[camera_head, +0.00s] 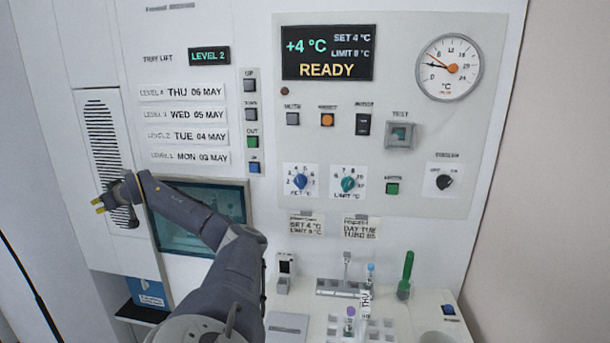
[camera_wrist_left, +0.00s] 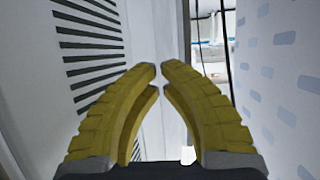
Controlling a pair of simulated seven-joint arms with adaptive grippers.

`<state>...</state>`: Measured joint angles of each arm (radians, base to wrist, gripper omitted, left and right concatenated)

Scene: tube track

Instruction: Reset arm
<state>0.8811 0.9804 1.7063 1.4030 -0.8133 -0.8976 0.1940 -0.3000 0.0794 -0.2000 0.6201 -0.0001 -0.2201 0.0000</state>
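My left arm reaches up and left across the head view. The vent slots (camera_wrist_left: 90,45) show at the left of that view, apart from the fingers. My right gripper is in neither view.
A control panel (camera_head: 395,195) with a READY display (camera_head: 328,53), buttons and knobs fills the upper middle. Below it, a white bench holds a tube rack (camera_head: 375,330), several tubes, and a green-handled tool (camera_head: 406,270). A window (camera_head: 180,240) lies behind my forearm.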

